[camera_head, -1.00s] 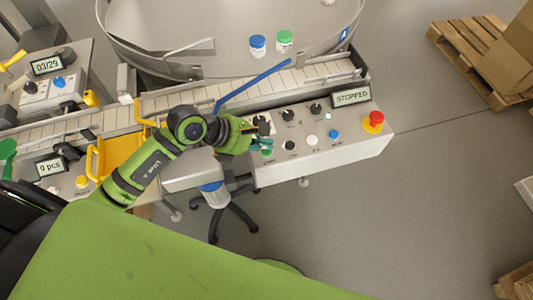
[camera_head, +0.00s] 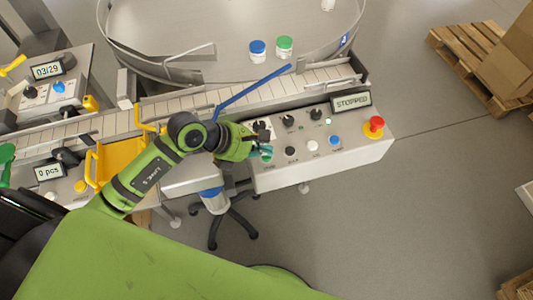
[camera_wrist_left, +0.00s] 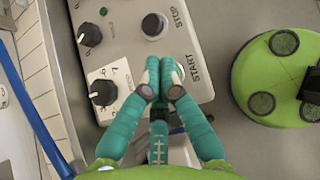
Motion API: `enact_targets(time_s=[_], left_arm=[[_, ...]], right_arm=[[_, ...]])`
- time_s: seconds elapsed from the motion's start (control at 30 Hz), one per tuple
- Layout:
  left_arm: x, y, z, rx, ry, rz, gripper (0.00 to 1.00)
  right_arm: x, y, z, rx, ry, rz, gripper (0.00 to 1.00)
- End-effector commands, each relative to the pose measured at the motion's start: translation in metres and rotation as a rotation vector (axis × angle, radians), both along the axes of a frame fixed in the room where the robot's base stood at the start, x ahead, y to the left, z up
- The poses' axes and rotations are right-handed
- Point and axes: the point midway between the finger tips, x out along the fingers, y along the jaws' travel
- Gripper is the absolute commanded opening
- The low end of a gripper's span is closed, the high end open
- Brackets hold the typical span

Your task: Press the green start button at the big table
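The grey control panel (camera_head: 320,155) of the big table carries black knobs, several push buttons and a display (camera_head: 351,101) reading STOPPED. The green start button (camera_head: 267,159) is at the panel's front left, partly covered by my left gripper (camera_head: 263,150). In the left wrist view the teal fingers of my left gripper (camera_wrist_left: 164,84) are together, with nothing seen between them. Their tips are over the button's place beside the START label (camera_wrist_left: 194,68) and hide most of it. I cannot tell whether they touch it. My right gripper is out of view.
A red emergency button (camera_head: 375,124) on a yellow base is at the panel's right end. A blue bar (camera_head: 250,92) slants over the conveyor behind my gripper. A black stop button (camera_wrist_left: 153,25) is close to the fingertips.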

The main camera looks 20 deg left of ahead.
Motion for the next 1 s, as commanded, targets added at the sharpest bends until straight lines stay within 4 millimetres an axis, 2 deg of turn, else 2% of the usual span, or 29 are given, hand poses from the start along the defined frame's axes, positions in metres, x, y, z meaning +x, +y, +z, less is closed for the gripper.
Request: enact_targets(time_s=[1.0], left_arm=[[0.0000, 0.0000, -0.0086, 0.000, 0.000, 0.000, 0.00]], right_arm=[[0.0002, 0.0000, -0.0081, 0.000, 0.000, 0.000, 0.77]])
